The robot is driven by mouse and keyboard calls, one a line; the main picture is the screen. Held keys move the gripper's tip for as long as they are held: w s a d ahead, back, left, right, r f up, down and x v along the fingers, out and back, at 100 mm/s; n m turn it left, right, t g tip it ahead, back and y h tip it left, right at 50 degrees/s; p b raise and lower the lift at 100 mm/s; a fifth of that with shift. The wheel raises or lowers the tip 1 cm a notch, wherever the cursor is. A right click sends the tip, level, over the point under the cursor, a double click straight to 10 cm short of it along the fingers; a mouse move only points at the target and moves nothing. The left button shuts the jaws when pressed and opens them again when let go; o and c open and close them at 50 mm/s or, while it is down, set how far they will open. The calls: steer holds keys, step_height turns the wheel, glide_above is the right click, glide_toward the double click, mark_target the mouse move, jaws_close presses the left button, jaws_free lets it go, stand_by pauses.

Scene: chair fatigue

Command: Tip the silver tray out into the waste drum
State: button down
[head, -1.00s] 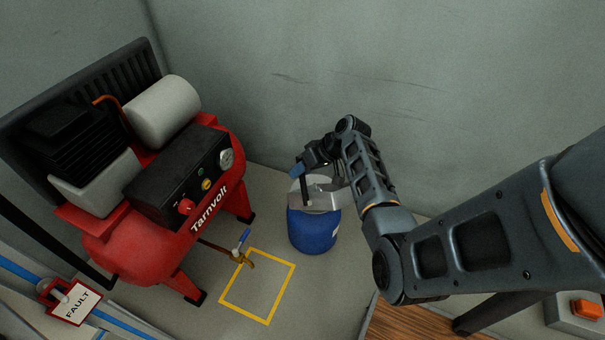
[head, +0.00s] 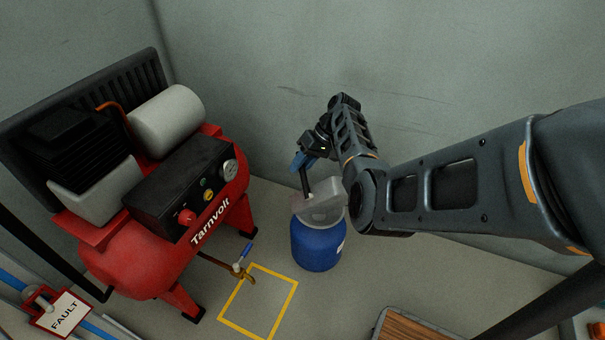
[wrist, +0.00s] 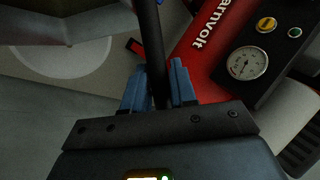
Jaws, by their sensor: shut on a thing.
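My gripper (head: 303,162) is shut on the dark handle of the silver tray (head: 324,205). In the wrist view my gripper's blue fingers (wrist: 158,88) stand on either side of the black handle bar (wrist: 149,30). The tray is over the top of the blue waste drum (head: 318,247), and its broad grey side faces the head camera, so it looks tilted. I cannot see its inside or any contents. The tray hides much of the drum's mouth. A grey part of the tray (wrist: 60,22) shows at the wrist view's upper left.
A red compressor (head: 160,235) with a gauge stands left of the drum. A brass drain valve with a blue lever (head: 245,265) sticks out near a yellow floor square (head: 258,302). The wall is close behind my arm. A wooden-topped piece (head: 420,325) lies at bottom right.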

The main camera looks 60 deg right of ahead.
steer(key=shift+w+d+b, duration=0.45)
steer(key=shift+d+b, duration=0.05)
steer(key=shift+b, duration=0.25)
steer(key=shift+w+d+r+g+y+b, duration=0.1)
steer(key=shift+w+d+g+y+b, duration=0.15)
steer(key=shift+y+b, duration=0.3)
steer(key=shift+d, duration=0.1)
